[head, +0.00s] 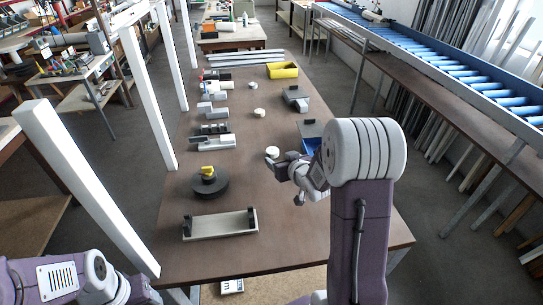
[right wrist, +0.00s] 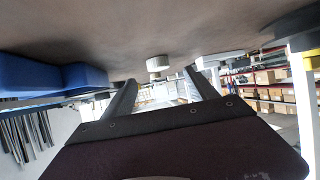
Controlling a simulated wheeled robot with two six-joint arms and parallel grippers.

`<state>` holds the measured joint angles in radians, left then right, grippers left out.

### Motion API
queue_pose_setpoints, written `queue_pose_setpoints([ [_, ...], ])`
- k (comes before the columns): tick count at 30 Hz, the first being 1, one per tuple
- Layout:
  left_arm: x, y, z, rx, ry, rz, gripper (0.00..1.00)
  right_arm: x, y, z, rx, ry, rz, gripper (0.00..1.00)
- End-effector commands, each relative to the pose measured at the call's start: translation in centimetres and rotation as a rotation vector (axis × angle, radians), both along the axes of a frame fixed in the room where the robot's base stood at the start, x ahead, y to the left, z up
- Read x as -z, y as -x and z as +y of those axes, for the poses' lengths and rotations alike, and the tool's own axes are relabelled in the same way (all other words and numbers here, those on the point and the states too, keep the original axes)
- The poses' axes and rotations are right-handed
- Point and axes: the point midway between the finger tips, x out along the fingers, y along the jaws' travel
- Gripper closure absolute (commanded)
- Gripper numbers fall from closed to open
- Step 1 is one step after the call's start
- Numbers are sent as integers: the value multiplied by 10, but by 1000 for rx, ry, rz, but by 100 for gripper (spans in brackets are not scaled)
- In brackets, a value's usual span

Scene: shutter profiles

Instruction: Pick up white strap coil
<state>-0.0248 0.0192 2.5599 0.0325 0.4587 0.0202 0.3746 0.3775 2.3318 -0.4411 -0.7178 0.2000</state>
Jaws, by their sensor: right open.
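A small white strap coil (head: 272,152) lies on the brown table, just beyond the fingers of my right gripper (head: 276,170) in the head view. In the right wrist view a small white coil (right wrist: 157,64) shows beyond the gap between my two open fingers (right wrist: 160,90), apart from both. My right gripper is open with nothing between its fingers. Two more small white round pieces (head: 259,113) (head: 252,85) lie farther back on the table. My left arm shows at the lower left of the head view, but its gripper is out of view.
A black reel with a yellow top (head: 208,186) and a pale tray with dark end blocks (head: 220,225) lie on the left. A blue bin (head: 311,146) is close to the right arm. Grey profile pieces (head: 211,142) line the left side; a yellow bin (head: 282,70) stands at the back.

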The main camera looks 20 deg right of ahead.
Motion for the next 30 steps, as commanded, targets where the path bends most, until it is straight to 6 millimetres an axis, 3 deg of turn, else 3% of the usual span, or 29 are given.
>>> queue_pose_setpoints([
  [6,-10,0,0,0,0,0,39,11,-28,-2,-1,0,1,33],
  [13,-14,0,0,0,0,0,39,15,-40,-3,-1,0,1,33],
  [21,-28,0,0,0,0,0,39,32,-79,-10,-1,0,1,33],
  [28,-28,0,0,0,0,0,39,34,-82,-10,0,0,0,33],
  [29,-28,0,0,0,0,0,39,34,-82,-10,0,0,0,36],
  [30,-28,0,0,0,0,0,39,34,-82,-10,0,0,0,47],
])
